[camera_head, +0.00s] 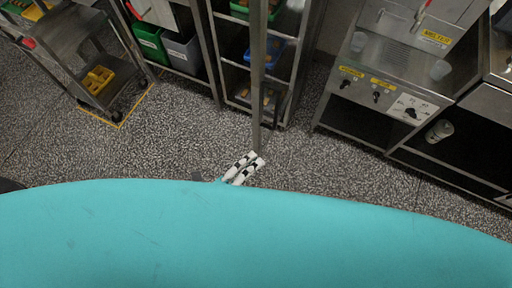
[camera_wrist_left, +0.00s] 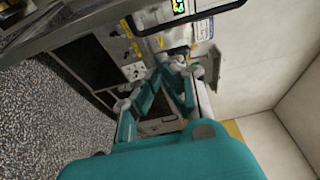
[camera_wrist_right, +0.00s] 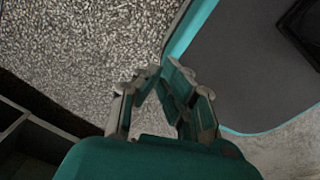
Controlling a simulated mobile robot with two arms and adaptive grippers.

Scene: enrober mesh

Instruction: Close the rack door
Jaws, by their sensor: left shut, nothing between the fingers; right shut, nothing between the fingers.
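The rack (camera_head: 244,97) stands at the top middle of the head view, its shelves open to view with blue and green bins on them. A narrow upright steel strip (camera_head: 257,80) stands in front of it; it looks like the rack door swung open and seen edge-on. My left gripper (camera_head: 257,160) is shut and empty at the lower end of this strip in the picture; I cannot tell whether they touch. It also shows shut in the left wrist view (camera_wrist_left: 176,62). My right gripper (camera_wrist_right: 162,70) is shut and empty over speckled floor, outside the head view.
A steel machine (camera_head: 395,75) with knobs and labels stands on the right. A cart (camera_head: 85,55) with a yellow item stands at the left, and a shelf with green and grey bins (camera_head: 183,54) beside the rack. Speckled floor (camera_head: 160,150) lies clear before them.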

